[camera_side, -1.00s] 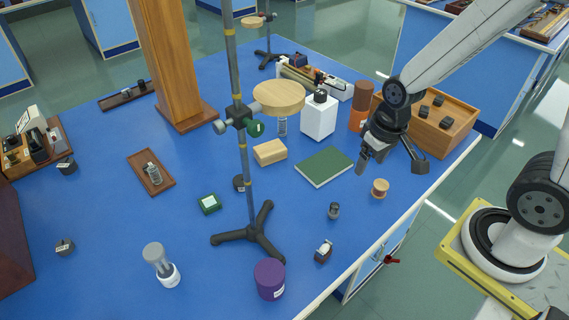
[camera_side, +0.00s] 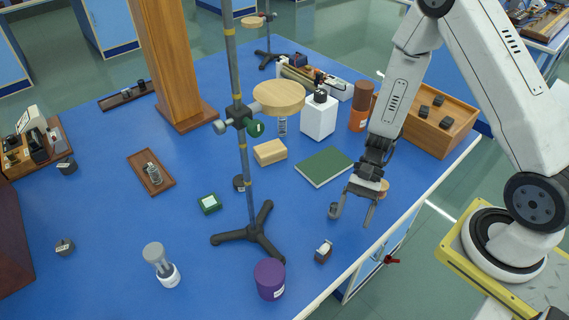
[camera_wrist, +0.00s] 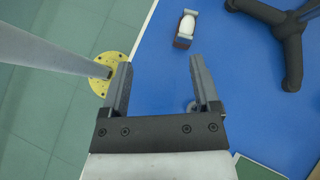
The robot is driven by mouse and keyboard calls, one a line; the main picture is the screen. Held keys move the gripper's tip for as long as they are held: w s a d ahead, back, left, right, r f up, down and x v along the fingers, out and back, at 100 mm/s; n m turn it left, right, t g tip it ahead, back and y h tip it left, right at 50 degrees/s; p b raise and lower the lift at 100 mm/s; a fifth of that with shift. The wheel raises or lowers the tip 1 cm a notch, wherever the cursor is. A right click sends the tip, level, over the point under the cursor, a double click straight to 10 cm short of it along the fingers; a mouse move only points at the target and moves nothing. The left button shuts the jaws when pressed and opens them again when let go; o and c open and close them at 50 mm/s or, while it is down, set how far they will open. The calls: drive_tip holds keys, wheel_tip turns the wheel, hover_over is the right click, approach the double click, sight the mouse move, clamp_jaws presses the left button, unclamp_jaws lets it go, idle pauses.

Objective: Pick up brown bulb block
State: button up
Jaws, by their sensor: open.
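The brown bulb block (camera_side: 323,251) is a small dark brown block with a white bulb on top. It stands on the blue bench near the front edge, right of the black tripod foot. In the wrist view the brown bulb block (camera_wrist: 183,42) lies beyond the fingertips, a little right of centre. My gripper (camera_side: 352,216) points down, open and empty, above and behind the block, apart from it. Its two spread fingers (camera_wrist: 161,66) frame bare blue bench and the bench edge in the wrist view.
A small grey cylinder (camera_side: 333,212) is close to my left finger in the side view. A wooden spool (camera_side: 384,188) is partly hidden behind my gripper. The tripod stand (camera_side: 262,236) and purple canister (camera_side: 270,281) flank the block on the left. The green book (camera_side: 324,166) lies behind.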

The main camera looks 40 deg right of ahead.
sight(324, 249)
drive_tip(key=shift+w+a+f+m+t+y, duration=0.15)
drive_tip(key=shift+a+f+m+y, duration=0.05)
drive_tip(key=shift+f+m+y, duration=0.35)
drive_tip(key=shift+w+a+f+m+t+y, duration=0.2)
drive_tip(key=shift+f+m+y, duration=0.2)
drive_tip(key=shift+m+y, duration=0.2)
drive_tip(key=shift+w+a+f+m+t+y, duration=0.2)
drive_tip(key=shift+f+m+t+y, duration=0.15)
drive_tip(key=shift+m, duration=0.2)
drive_tip(key=shift+w+a+f+m+t+y, duration=0.1)
drive_tip(key=shift+w+f+m+t+y, duration=0.1)
drive_tip(key=shift+f+m+y, duration=0.25)
drive_tip(key=shift+a, duration=0.1)
drive_tip(key=shift+x, duration=1.2)
drive_tip(key=shift+x, duration=2.6)
clamp_jaws()
